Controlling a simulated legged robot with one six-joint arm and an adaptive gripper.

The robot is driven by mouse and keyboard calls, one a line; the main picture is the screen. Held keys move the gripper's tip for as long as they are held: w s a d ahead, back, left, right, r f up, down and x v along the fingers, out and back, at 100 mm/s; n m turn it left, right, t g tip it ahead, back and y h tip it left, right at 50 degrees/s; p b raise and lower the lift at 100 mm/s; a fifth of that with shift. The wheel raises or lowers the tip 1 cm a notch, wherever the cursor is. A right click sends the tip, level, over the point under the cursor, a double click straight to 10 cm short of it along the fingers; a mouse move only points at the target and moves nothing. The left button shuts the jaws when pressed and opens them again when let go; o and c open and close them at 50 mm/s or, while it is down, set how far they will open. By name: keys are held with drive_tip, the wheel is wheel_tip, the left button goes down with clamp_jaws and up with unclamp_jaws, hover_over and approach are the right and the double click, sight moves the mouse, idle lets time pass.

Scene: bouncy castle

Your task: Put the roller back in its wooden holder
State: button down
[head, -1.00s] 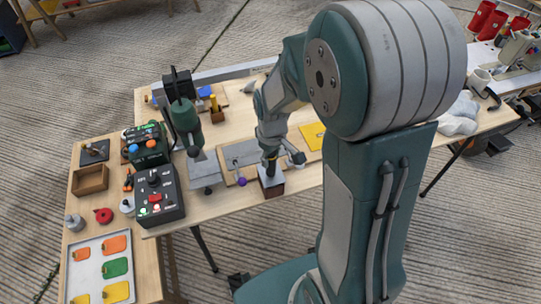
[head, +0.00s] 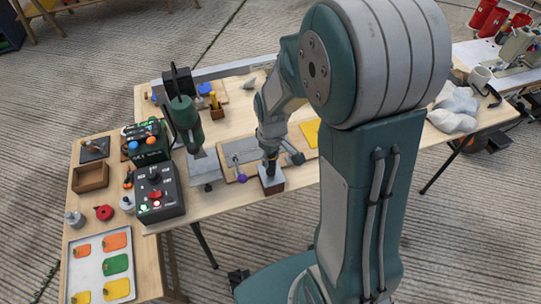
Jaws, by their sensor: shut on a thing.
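My gripper (head: 270,154) points down at the front edge of the workbench, small and partly hidden by my own arm. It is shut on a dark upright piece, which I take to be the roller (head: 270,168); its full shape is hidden. Directly below is a small block with a grey top and brown wooden sides, which looks like the wooden holder (head: 272,187). The roller's lower end overlaps the block's top in the head view. I cannot tell whether it is seated in it, touching it or just above it.
A board with a grey plate and a purple knob (head: 242,178) lies just left of the block. A green press (head: 185,122) and a control box (head: 157,192) stand further left. A yellow sheet (head: 310,131) lies behind right. Crumpled white cloth (head: 455,108) lies at right.

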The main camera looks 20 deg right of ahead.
drive_tip(key=shift+c, duration=1.4)
unclamp_jaws()
drive_tip(key=shift+o, duration=1.4)
drive_tip(key=shift+r, duration=4)
drive_tip(key=shift+r, duration=0.1)
